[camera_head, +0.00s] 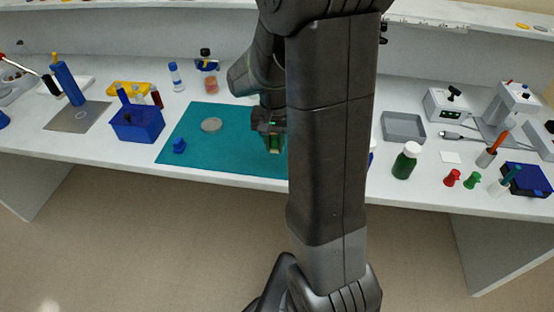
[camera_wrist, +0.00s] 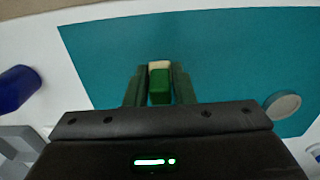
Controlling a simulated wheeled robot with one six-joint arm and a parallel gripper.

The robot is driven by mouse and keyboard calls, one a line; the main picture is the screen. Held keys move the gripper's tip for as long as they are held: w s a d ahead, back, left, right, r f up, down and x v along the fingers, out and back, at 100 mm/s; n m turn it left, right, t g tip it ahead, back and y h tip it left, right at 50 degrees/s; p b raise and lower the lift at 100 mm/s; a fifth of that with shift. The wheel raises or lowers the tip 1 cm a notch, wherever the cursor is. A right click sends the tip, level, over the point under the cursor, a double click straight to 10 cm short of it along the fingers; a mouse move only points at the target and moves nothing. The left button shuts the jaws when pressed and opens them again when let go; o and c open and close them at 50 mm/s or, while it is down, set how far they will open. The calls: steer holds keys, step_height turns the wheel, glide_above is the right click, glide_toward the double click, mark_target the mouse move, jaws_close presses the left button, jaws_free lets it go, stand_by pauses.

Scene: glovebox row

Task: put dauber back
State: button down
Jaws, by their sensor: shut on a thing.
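My gripper (camera_head: 272,146) hangs over the right part of the teal mat (camera_head: 193,146). In the wrist view my gripper (camera_wrist: 160,88) is shut on a small green piece with a cream end, which I take to be the dauber (camera_wrist: 159,88). The dauber sits between the two fingers, with its cream end pointing away from the wrist. In the head view only a little green shows at the fingertips. I cannot tell whether it touches the mat. My arm hides the mat's right end.
A grey disc (camera_head: 211,125) and a small blue block (camera_head: 179,145) lie on the mat. A blue box (camera_head: 137,122) stands left of it. Right of my arm are a grey tray (camera_head: 403,127), a green bottle (camera_head: 405,161), and red (camera_head: 452,178) and green (camera_head: 472,180) pieces.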

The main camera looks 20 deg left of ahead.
mark_target(275, 137)
steer(key=shift+f, duration=2.65)
steer(key=shift+f, duration=0.2)
steer(key=c, duration=1.2)
jaws_free()
steer(key=shift+c, duration=0.2)
steer(key=shift+r, duration=0.1)
step_height(275, 137, up, 12)
steer(key=shift+r, duration=0.15)
